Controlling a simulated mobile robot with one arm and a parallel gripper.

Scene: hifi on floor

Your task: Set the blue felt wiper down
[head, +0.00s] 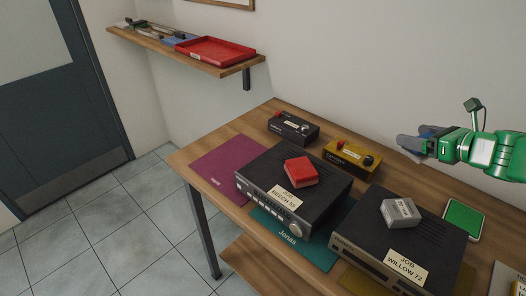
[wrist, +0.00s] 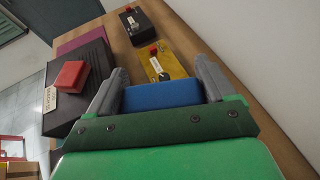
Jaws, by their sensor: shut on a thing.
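My gripper (head: 413,144) is at the right in the head view, raised above the back of the wooden table. In the wrist view its two grey fingers (wrist: 160,93) are shut on the blue felt wiper (wrist: 161,96), a plain blue block. In the head view only a small dark-blue part of the wiper (head: 427,132) shows between the fingers. The wiper is held clear of the table, with the yellow box beyond it in the wrist view.
Two black hi-fi units, labelled BEECH 55 (head: 262,184) and WILLOW 72 (head: 372,241), carry a red block (head: 301,171) and a grey block (head: 400,212). A black box (head: 293,129) and a yellow box (head: 350,156) stand behind. A green-topped pad (head: 463,220) lies right. A wall shelf holds a red tray (head: 215,51).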

